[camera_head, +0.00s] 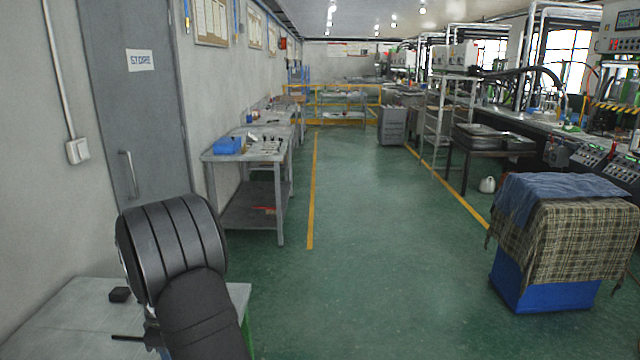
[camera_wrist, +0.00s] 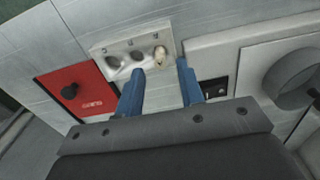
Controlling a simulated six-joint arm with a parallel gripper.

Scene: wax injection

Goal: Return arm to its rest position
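My gripper (camera_wrist: 160,68) shows in the wrist view with two blue fingers spread apart and nothing between them. Beyond the fingertips is a pale plate (camera_wrist: 132,50) with several round fittings, one of them cream-coloured. I cannot tell how far the fingertips are from it. In the head view my dark grey arm stands at the lower left, over a light table (camera_head: 82,312). The gripper fingers cannot be made out there; the arm hides part of that table.
A red panel (camera_wrist: 82,96) with a black knob lies left of the plate. A small black block (camera_head: 120,295) sits on the near table. A grey workbench (camera_head: 250,153) stands along the left wall; a cloth-covered blue box (camera_head: 548,290) stands right. The green floor (camera_head: 375,260) between is clear.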

